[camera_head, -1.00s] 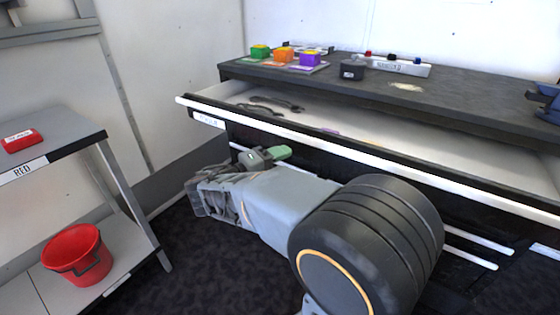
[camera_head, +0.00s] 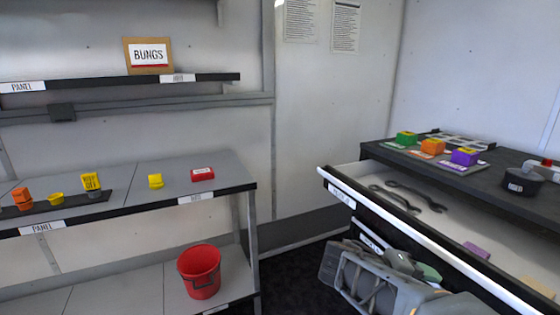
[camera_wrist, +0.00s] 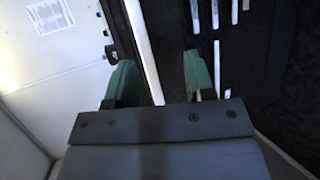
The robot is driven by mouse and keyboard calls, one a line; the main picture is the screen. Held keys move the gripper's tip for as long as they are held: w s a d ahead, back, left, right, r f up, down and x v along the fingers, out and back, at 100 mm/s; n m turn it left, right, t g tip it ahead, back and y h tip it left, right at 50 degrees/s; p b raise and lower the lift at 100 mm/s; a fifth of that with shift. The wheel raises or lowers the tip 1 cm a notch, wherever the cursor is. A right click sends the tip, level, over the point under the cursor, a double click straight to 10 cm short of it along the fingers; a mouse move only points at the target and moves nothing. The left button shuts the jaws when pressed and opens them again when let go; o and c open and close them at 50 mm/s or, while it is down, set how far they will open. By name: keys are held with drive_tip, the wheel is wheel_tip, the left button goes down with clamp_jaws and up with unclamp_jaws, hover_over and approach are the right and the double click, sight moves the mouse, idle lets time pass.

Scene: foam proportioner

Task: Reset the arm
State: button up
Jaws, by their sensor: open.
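My gripper (camera_wrist: 160,78) shows in the wrist view with its two green fingers spread well apart. Nothing is between them, and a white drawer edge lies beyond. In the head view my grey gripper (camera_head: 402,268) is low at the bottom right, beside and below the front of the open drawer (camera_head: 465,250). One green finger shows there, and the rest of the arm is mostly cut off by the frame.
The drawer holds two dark wrenches (camera_head: 415,200) and a purple piece (camera_head: 477,249). Coloured blocks (camera_head: 433,146) stand on the dark worktop. At the left, a shelf unit (camera_head: 130,185) carries small yellow and red items. A red bucket (camera_head: 200,272) sits on its lower shelf.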

drive_tip(key=s+a+r+t+y+p, duration=0.3)
drive_tip(key=a+r+y+p, duration=0.9)
drive_tip(key=p, duration=0.9)
wheel_tip(320, 180, up, 4)
drive_tip(key=shift+a+f+t+y, duration=0.25)
drive_tip(key=shift+t+y, duration=0.45)
drive_tip(key=shift+y, duration=0.5)
drive_tip(key=shift+c, duration=0.6)
drive_tip(key=shift+m, duration=0.3)
